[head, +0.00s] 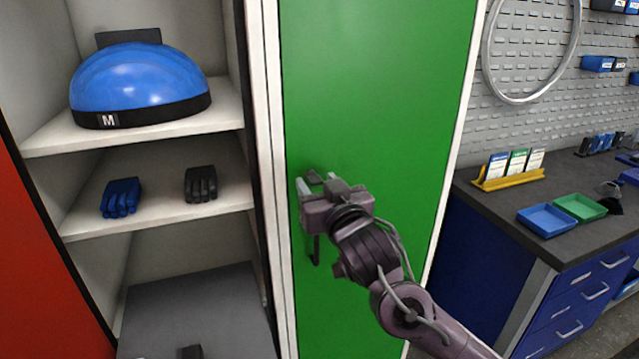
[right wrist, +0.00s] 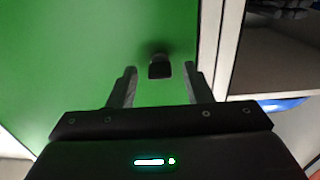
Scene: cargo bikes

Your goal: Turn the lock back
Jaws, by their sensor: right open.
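The lock is a small dark knob (right wrist: 160,69) on the green locker door (head: 375,80). In the right wrist view it shows between my two fingers, with a gap on either side. My right gripper (head: 319,181) is open at the left part of the green door and points at it. In the right wrist view its fingertips (right wrist: 160,78) lie to either side of the knob. In the head view the gripper largely hides the lock, so its turn angle cannot be told. My left gripper is not in view.
An open locker on the left holds a blue helmet (head: 140,80), blue gloves (head: 121,198) and black gloves (head: 201,184) on its shelves. A dark handle (head: 315,250) shows below my gripper. A blue workbench (head: 500,255) with trays stands on the right.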

